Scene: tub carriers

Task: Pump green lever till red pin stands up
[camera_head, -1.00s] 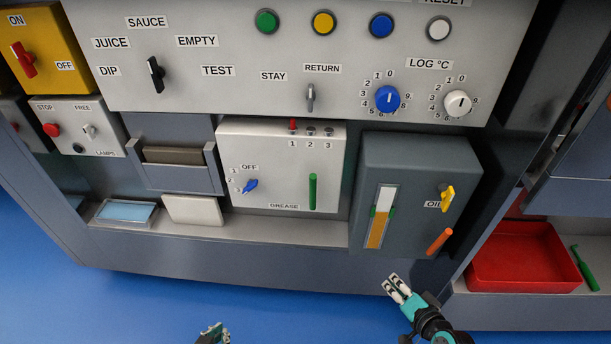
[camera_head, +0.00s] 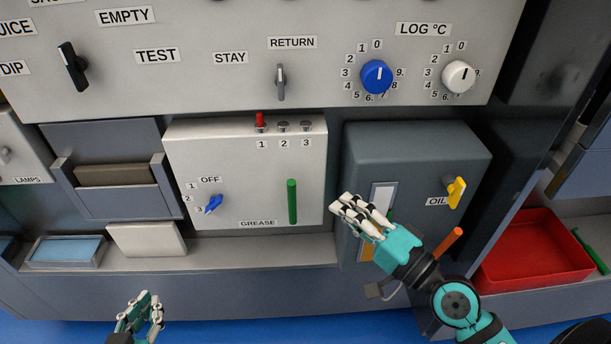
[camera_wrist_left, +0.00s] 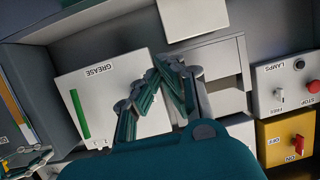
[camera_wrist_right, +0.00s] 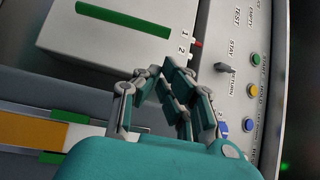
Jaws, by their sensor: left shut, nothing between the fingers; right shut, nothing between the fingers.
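The green lever (camera_head: 292,202) stands upright on the front of the white grease box (camera_head: 235,215). It also shows in the left wrist view (camera_wrist_left: 80,114) and the right wrist view (camera_wrist_right: 122,19). On the box's top edge, a red pin (camera_head: 261,121) stands up above number 1. The pins above 2 (camera_head: 283,126) and 3 (camera_head: 306,126) are grey and low. My right gripper (camera_head: 340,203) is shut and empty, to the right of the lever and apart from it, in front of the oil box. My left gripper (camera_head: 150,297) is shut and empty, low and left of the grease box.
A blue selector knob (camera_head: 214,204) sits left of the lever, pointing near 3. The dark oil box (camera_head: 415,145) on the right carries a yellow knob (camera_head: 456,192) and an orange lever (camera_head: 447,243). A red tray (camera_head: 535,252) lies at far right.

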